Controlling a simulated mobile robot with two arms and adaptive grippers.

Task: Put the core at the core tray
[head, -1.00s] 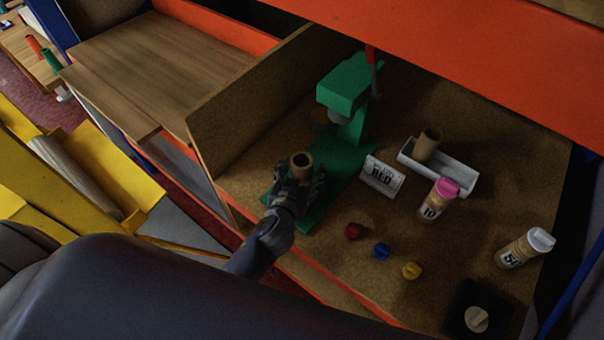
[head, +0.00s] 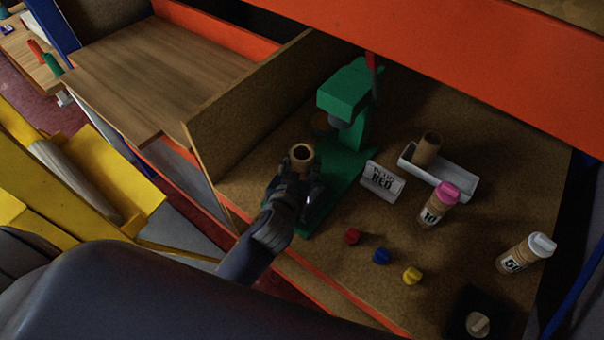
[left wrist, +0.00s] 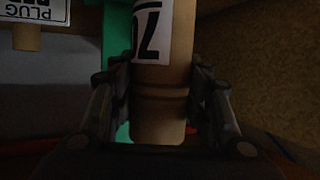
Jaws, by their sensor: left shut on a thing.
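A brown cardboard core (head: 302,153) stands upright in my left gripper (head: 290,185), near the green press. In the left wrist view my left gripper (left wrist: 162,110) has a finger on each side of the core (left wrist: 163,60), which carries a white label with a partly visible number. The white tray (head: 462,182) lies to the right, behind the sign; another brown tube (head: 427,149) stands in its left end. I cannot tell if this is the core tray. My right gripper is in neither view.
The green press (head: 345,95) stands just behind the held core. A sign (head: 382,181), a pink-capped tube (head: 438,204), a white-capped tube (head: 525,252) and red (head: 352,236), blue (head: 381,256) and yellow (head: 412,275) plugs are on the bench. An orange beam (head: 480,70) crosses above.

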